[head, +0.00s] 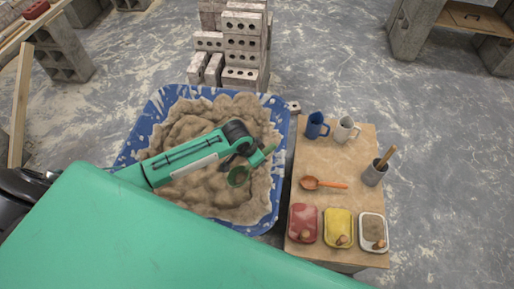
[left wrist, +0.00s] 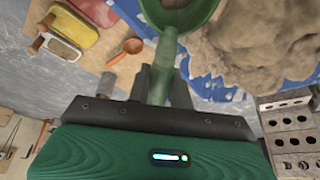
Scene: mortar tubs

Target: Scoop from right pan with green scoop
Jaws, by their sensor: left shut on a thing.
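The green scoop (head: 238,177) is held by my left gripper (head: 252,154) over the mortar in the blue tub. In the left wrist view the scoop's handle (left wrist: 161,62) stands between the gripper's dark fingers (left wrist: 158,86), and its round bowl is cut off at the top edge. I cannot tell if the bowl touches the mortar. Three pans stand at the front of the small table: red (head: 303,223), yellow (head: 339,228) and, rightmost, white (head: 373,229) with greyish-brown stuff inside. Each shows a small brown handle. My right gripper is out of view.
The blue tub (head: 279,125) is full of lumpy mortar. The table (head: 345,160) beside it also bears a blue mug (head: 316,126), a white mug (head: 345,130), an orange scoop (head: 313,184) and a grey cup (head: 373,176). Bricks (head: 241,50) are stacked behind the tub.

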